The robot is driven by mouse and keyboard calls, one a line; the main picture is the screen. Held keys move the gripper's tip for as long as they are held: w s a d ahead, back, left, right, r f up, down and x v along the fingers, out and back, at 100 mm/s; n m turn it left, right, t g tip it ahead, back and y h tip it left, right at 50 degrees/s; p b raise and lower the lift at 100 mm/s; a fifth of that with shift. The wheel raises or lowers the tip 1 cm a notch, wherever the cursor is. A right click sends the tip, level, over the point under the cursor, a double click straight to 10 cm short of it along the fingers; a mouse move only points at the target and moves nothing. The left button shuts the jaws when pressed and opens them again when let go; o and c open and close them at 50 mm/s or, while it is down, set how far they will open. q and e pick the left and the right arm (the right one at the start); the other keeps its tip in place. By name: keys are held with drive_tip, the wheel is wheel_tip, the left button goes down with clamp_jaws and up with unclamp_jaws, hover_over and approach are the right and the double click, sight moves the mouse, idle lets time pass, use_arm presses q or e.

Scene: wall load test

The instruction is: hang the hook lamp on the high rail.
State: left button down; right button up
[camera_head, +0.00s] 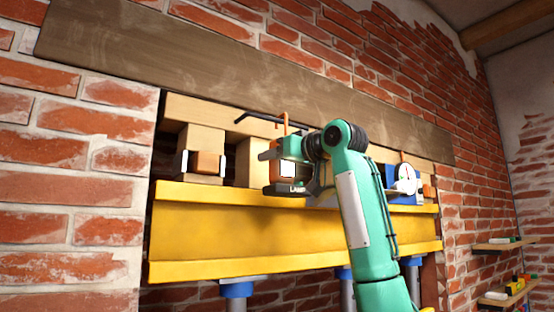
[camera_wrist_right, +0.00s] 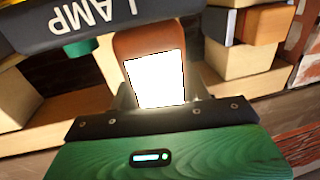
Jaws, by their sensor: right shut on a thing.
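The hook lamp (camera_head: 291,175) has an orange-brown body, a bright white panel, a dark base with lettering and an orange hook (camera_head: 284,122) on top. My right gripper (camera_head: 285,160) is shut on it and holds it upright in front of the wooden blocks. A thin black rail (camera_head: 260,119) runs at about the height of the hook's top. The hook overlaps it in the picture; I cannot tell whether they touch. In the right wrist view the lamp's white panel (camera_wrist_right: 155,79) and dark base (camera_wrist_right: 75,22) fill the middle and top. My left gripper is not in view.
A yellow beam (camera_head: 250,235) runs below the lamp on blue-topped posts. Wooden blocks (camera_head: 200,140) and an orange block with metal sides (camera_head: 205,162) stand above it. A round gauge (camera_head: 406,180) sits right of my arm. Small shelves (camera_head: 505,244) are at the far right.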

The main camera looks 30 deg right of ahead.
drive_tip(key=shift+s+r, duration=0.1)
drive_tip(key=o, duration=1.5)
drive_tip(key=shift+c, duration=0.2)
drive_tip(key=shift+s+f+b, duration=0.2)
drive_tip(key=shift+s+b, duration=0.1)
drive_tip(key=shift+b, duration=0.05)
drive_tip(key=b+v, duration=0.6)
drive_tip(key=v, duration=0.7)
drive_tip(key=shift+s+r, duration=0.15)
drive_tip(key=shift+r, duration=0.1)
